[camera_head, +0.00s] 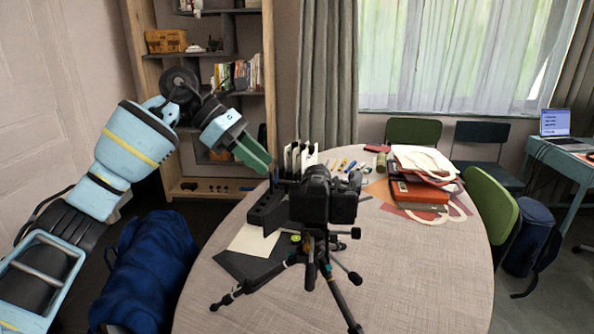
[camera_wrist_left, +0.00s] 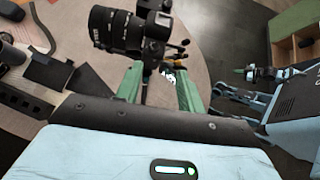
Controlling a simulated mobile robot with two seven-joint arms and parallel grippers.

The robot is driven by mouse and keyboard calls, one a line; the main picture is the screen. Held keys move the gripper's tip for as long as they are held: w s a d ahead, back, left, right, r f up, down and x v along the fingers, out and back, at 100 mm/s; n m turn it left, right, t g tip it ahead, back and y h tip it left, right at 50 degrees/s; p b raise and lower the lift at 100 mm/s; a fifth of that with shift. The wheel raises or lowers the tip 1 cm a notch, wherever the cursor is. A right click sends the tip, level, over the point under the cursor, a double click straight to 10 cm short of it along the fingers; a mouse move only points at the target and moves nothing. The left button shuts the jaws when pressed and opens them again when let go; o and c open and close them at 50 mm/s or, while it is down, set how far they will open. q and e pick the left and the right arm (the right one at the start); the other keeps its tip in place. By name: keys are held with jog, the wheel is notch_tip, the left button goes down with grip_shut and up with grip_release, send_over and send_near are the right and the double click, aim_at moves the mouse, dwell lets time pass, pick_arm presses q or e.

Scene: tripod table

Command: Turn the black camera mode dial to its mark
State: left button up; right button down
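The black camera (camera_head: 330,195) stands on a black tripod (camera_head: 311,245) on the round table. In the left wrist view its body (camera_wrist_left: 155,32) and long lens (camera_wrist_left: 112,30) show at the top. I cannot clearly pick out the mode dial or its mark in either view. My left gripper (camera_head: 256,158) is to the left of the camera and higher than it, apart from it, with green fingers pointing down to the right. In the left wrist view the two fingers (camera_wrist_left: 160,72) are spread apart with nothing held between them.
A black organizer (camera_head: 268,210), papers and a dark mat (camera_head: 245,262) lie left of the tripod. Pens, an orange box (camera_head: 418,192) and a pale bag are behind and right. The table's front right is clear. A blue bag (camera_head: 150,265) stands at the left.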

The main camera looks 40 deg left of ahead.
aim_at(296, 182)
pick_arm(q)
jog(key=shift+w+r+x, duration=0.1)
jog(key=shift+w+x, duration=0.1)
jog(key=shift+x, duration=0.9)
jog(key=shift+w+r+x, duration=0.1)
jog(key=shift+w+x, duration=0.1)
jog(key=shift+x, duration=0.85)
jog(key=shift+w+r+x, duration=0.15)
jog(key=shift+w+x, duration=0.1)
jog(key=shift+x, duration=0.85)
grip_shut()
